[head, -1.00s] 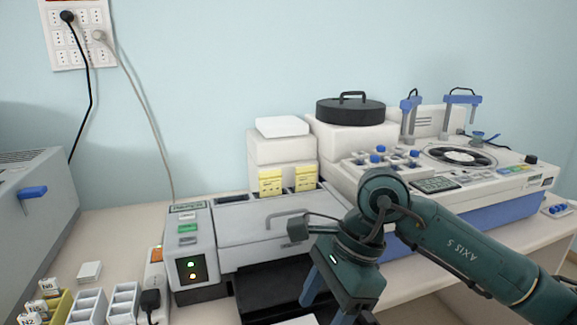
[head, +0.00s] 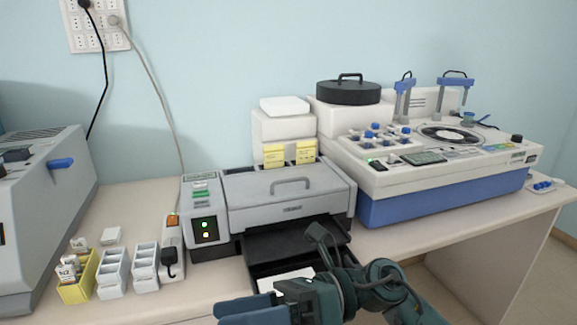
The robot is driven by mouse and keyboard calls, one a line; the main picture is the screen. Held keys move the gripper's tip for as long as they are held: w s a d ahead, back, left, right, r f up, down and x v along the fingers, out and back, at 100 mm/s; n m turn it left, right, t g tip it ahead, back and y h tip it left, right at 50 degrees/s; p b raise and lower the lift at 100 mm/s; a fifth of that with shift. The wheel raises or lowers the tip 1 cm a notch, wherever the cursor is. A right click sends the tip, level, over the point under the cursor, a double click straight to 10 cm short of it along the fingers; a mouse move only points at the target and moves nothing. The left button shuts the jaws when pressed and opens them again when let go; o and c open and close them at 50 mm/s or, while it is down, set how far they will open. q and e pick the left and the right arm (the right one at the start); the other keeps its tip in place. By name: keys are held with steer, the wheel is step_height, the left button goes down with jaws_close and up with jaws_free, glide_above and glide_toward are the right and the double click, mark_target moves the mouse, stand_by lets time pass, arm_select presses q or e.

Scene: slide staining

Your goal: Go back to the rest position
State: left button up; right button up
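My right gripper (head: 240,310) is low in the head view, at the bottom edge, in front of the grey staining machine (head: 290,205). Its blue fingers point to the left and lie close together in the picture; the lower one is cut by the frame edge. I see nothing between them, but the gap is not clear. The green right arm comes in from the bottom right and partly hides the machine's black pulled-out tray (head: 265,243), where a white piece (head: 285,279) shows. My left gripper is not in view.
A white-and-blue machine (head: 440,190) stands at the right. Yellow (head: 75,291) and white slide racks (head: 113,285) stand at the left beside a large grey device (head: 40,230). Bare table (head: 130,210) shows behind the racks. The table's right end lies below the white-and-blue machine.

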steer(key=w+d+f+m+t+y, duration=0.1)
steer(key=w+d+m+t, duration=0.25)
steer(key=m+t, duration=0.65)
steer(key=w+d+f+m+t+y, duration=0.15)
steer(key=w+m+t, duration=0.25)
steer(key=m+t, duration=0.65)
steer(key=w+d+f+m+t+h, duration=0.1)
steer(key=d+f+m+t+h, duration=0.1)
steer(key=d+f+m+h, duration=0.45)
steer(key=d+f+m+t+h, duration=0.1)
steer(key=f+m+h, duration=0.2)
steer(key=m, duration=0.6)
arm_select(q)
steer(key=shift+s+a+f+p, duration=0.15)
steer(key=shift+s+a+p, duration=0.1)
steer(key=shift+p, duration=0.25)
arm_select(e)
steer(key=s+d+f+m+g+h, duration=0.3)
steer(key=s+f+m+h, duration=0.1)
steer(key=f, duration=0.6)
steer(key=s+d+f+m+g+h, duration=0.3)
steer(key=s+f+m, duration=0.3)
steer(key=s+f, duration=0.2)
step_height(320, 180, down, 2)
steer(key=shift+d+f+m+g+h, duration=0.15)
steer(key=shift+d+m+g+h, duration=0.3)
steer(key=shift+d, duration=0.25)
